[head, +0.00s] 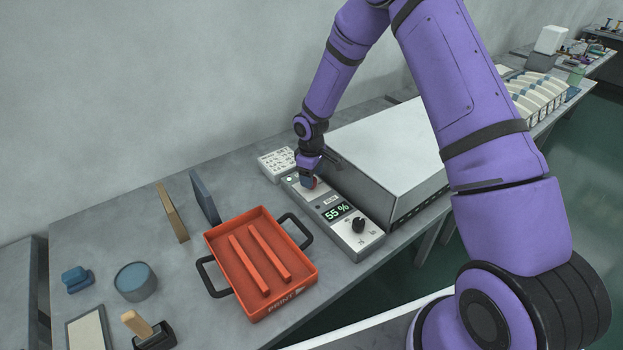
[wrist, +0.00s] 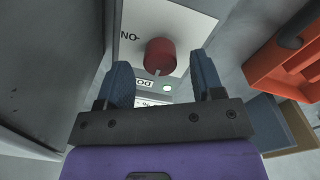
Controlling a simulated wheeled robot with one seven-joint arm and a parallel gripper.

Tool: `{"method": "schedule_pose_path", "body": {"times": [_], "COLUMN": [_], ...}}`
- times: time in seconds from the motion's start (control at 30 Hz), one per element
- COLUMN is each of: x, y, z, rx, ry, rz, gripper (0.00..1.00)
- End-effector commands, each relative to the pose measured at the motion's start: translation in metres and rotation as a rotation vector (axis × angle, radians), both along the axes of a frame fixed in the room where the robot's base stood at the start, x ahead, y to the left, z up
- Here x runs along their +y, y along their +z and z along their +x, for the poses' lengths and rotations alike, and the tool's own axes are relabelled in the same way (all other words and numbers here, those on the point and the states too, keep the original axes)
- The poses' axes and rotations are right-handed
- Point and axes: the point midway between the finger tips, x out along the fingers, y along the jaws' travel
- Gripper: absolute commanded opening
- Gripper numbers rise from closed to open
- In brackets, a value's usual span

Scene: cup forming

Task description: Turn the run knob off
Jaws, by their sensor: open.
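The run knob is a red round knob (wrist: 161,56) on the light face of a control box. In the head view my gripper (head: 309,181) mostly hides the red knob.
A large grey-white machine (head: 393,150) stands right beside the control box. An orange tray (head: 213,246) with black handles and two bars inside is to the left. A white block with holes (head: 275,162) lies behind my gripper.

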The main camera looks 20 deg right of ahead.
Motion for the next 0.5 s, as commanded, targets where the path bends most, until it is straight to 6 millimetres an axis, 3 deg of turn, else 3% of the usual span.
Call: {"method": "schedule_pose_path", "body": {"times": [0.3, 0.5], "x": [0.001, 0.001], "y": [0.061, 0.084], "z": [0.000, -0.001], "rx": [-0.004, -0.002], "ry": [0.000, -0.001], "rz": [0.000, -0.001], "gripper": [0.61, 0.61]}}
